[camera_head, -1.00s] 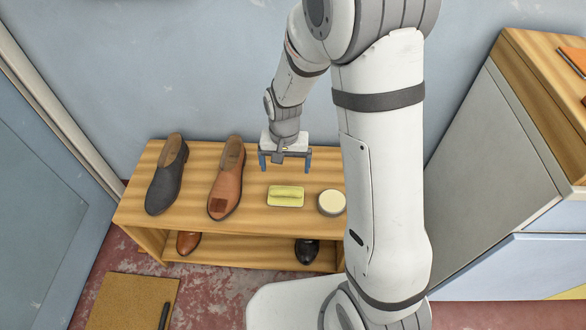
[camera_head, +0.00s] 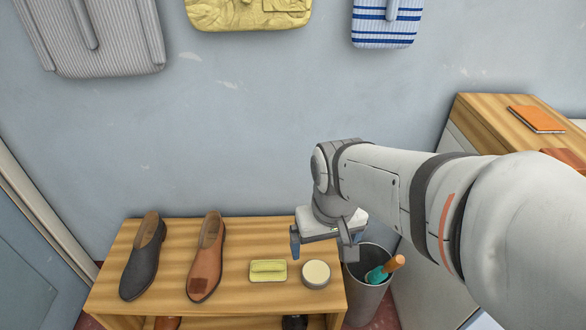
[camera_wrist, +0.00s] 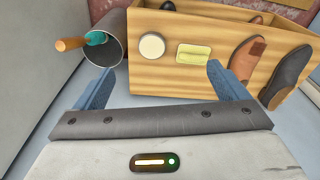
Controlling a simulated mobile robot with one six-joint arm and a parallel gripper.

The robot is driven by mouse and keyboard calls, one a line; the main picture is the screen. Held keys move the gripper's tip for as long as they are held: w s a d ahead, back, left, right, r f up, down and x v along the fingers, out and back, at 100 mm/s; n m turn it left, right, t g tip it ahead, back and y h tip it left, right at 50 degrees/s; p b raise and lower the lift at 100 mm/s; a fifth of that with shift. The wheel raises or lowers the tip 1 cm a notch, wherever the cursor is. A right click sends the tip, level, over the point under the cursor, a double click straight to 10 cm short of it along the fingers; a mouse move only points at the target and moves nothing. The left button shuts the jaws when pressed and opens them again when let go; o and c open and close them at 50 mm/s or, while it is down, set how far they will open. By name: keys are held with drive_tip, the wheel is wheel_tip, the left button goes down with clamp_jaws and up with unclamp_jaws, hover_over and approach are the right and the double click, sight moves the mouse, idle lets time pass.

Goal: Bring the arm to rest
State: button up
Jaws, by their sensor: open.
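My gripper (camera_head: 321,248) is open and empty, above the right end of the wooden shoe bench (camera_head: 165,278). In the wrist view its two blue fingers stand wide apart, with my gripper (camera_wrist: 158,85) facing the bench's right part. My arm reaches in from the right side of the head view and bends down at the wrist. Nothing is held. A round cream tin (camera_head: 316,272) and a yellow-green brush or sponge (camera_head: 268,270) lie on the bench below and left of my gripper.
A brown shoe (camera_head: 206,258) and a dark grey shoe (camera_head: 143,258) stand on the bench. A grey bin (camera_head: 366,290) with an orange-handled tool (camera_head: 385,270) stands right of it. A cabinet (camera_head: 490,125) with an orange book (camera_head: 537,119) is at right. Bags (camera_head: 250,12) hang above.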

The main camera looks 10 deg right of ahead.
wheel_tip(320, 180, up, 24)
drive_tip(key=t+p, duration=0.1)
drive_tip(key=p, duration=2)
drive_tip(key=shift+p, duration=0.3)
